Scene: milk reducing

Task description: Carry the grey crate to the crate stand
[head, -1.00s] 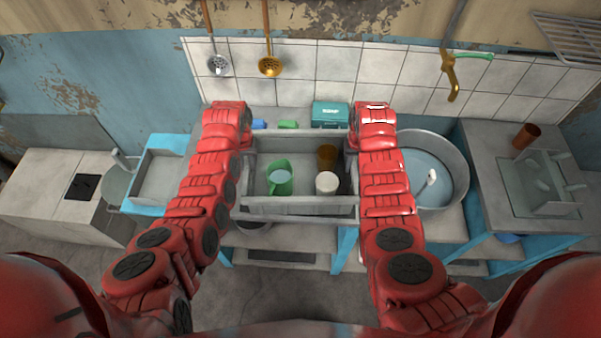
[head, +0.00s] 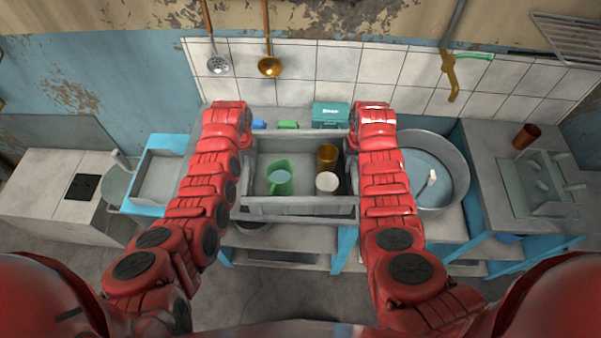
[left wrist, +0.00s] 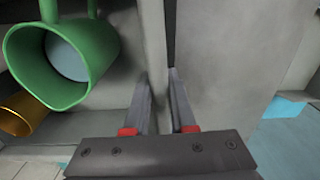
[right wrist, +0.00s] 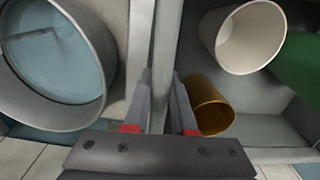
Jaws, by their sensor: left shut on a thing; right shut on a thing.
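The grey crate (head: 300,207) is between my two arms in the head view, above the middle counter. It holds a green mug (head: 280,181), a white cup (head: 327,182) and a brown cup (head: 327,156). My left gripper (left wrist: 160,95) is shut on the crate's left wall, with the green mug just inside. My right gripper (right wrist: 162,90) is shut on the crate's right wall, with the brown and white cups just inside. In the head view both grippers are mostly hidden by my forearms. I cannot tell whether the crate touches the counter. I cannot make out the crate stand for certain.
A large round basin (head: 436,172) of bluish liquid stands close to the right of the crate. A teal box (head: 331,114) and small blue and green items (head: 287,125) lie behind it. A grey tray (head: 160,176) is on the left. A right-hand counter (head: 490,170) holds a rack and a brown cup.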

